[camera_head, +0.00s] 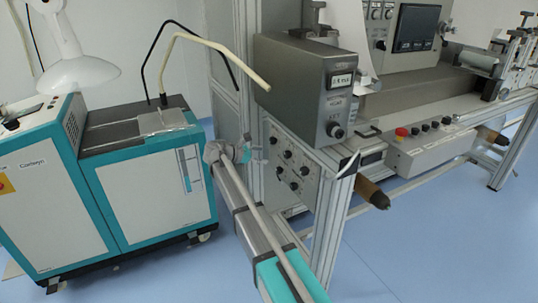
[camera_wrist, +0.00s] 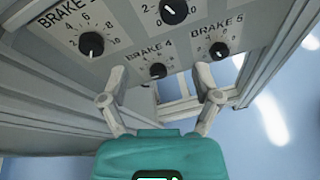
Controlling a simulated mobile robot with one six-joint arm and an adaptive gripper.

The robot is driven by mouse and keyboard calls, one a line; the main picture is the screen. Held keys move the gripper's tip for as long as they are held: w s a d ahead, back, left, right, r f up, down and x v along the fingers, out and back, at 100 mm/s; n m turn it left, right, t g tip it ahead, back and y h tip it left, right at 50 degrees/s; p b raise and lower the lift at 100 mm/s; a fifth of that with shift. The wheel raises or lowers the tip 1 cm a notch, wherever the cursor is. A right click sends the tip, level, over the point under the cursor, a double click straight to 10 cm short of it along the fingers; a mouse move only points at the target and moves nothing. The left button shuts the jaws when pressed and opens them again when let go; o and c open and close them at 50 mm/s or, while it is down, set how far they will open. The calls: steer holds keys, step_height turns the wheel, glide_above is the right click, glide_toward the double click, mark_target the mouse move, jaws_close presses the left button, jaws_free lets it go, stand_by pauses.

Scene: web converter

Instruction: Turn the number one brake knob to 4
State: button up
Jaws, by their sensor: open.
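The brake panel (camera_head: 291,165) is a grey plate with several black knobs on the machine frame; its labels are too small to read in the head view. In the wrist view, one knob (camera_wrist: 91,43) has a dial and a "BRAKE" label whose number is unclear. Another knob (camera_wrist: 174,10) is cut by the top edge. The Brake 4 knob (camera_wrist: 158,70) and a further brake knob (camera_wrist: 219,50) sit lower. I cannot tell which is number one. My gripper (camera_wrist: 159,85) is open and empty, its fingers spread below the panel. In the head view my gripper (camera_head: 240,152) is left of the panel.
A grey control box (camera_head: 298,85) with a knob stands above the panel. Metal frame posts (camera_head: 333,215) flank it. A teal and white cabinet (camera_head: 150,195) with bent hoses (camera_head: 215,45) stands at the left. A control box with a red button (camera_head: 401,132) is at the right. Blue floor is clear in front.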

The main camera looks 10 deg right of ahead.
mark_target(271, 142)
steer(key=w+a+f+n+t+h+b, duration=0.1)
steer(key=w+a+n+t+h+b, duration=0.1)
steer(key=w+a, duration=0.5)
steer(key=n+h+b, duration=0.1)
steer(key=n+b, duration=0.1)
steer(key=b, duration=0.1)
steer(key=shift+a+f, duration=0.2)
steer(key=shift+f, duration=0.05)
steer(key=shift+d, duration=0.15)
steer(key=x, duration=1.3)
steer(key=shift+w+d, duration=0.1)
steer(key=shift+d, duration=0.15)
